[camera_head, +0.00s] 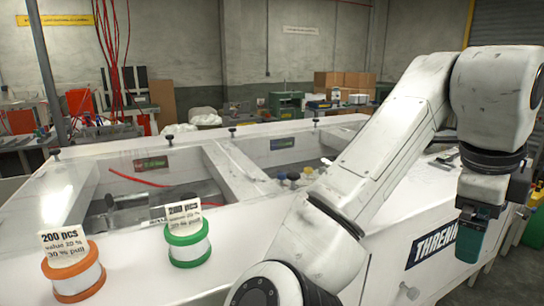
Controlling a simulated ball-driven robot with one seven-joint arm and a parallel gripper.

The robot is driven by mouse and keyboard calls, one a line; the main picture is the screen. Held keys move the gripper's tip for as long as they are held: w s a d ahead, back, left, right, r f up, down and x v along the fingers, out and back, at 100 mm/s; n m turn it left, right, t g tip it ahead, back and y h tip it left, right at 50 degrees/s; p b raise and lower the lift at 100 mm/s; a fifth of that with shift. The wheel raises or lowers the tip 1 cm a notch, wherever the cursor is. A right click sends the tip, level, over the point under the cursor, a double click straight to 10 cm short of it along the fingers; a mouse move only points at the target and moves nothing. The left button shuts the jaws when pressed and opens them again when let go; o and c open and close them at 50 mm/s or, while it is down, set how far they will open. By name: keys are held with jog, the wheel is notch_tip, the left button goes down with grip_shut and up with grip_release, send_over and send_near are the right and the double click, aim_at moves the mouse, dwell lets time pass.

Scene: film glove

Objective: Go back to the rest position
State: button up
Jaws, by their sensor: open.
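My gripper (470,252) hangs at the right side of the view at the end of my white arm, pointing down. Its lower part is dark and teal, and it is open. I see nothing clearly held in it, though the gap between the fingers is hard to make out. It is in front of the right side of the white machine (340,262), near the dark label with white letters. My arm covers part of the machine top.
An orange-rimmed spool (76,278) and a green-rimmed spool (188,248), each with a paper card, stand on the machine's near left top. Recessed bays with dark knobs lie behind. Cardboard boxes (345,82) stand at the back. Floor shows at the lower right.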

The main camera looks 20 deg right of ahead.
jog(key=d+f+n+t+h, duration=0.1)
jog(key=d+f+n+h, duration=0.1)
jog(key=f+n, duration=0.75)
jog(key=d+f+n+t+h, duration=0.1)
jog(key=d+f+n+h, duration=0.1)
jog(key=f+n, duration=0.8)
jog(key=s+a+f+n+g+y, duration=0.1)
jog(key=s+a+f+n+y, duration=0.2)
jog(key=f, duration=0.9)
jog(key=s+a+f+n+y, duration=0.4)
jog(key=s+a+f+n, duration=0.3)
jog(key=s+a+f, duration=0.4)
jog(key=s+f, duration=0.1)
jog(key=s, duration=0.4)
jog(key=shift+a+f+g, duration=0.2)
jog(key=shift+g, duration=0.2)
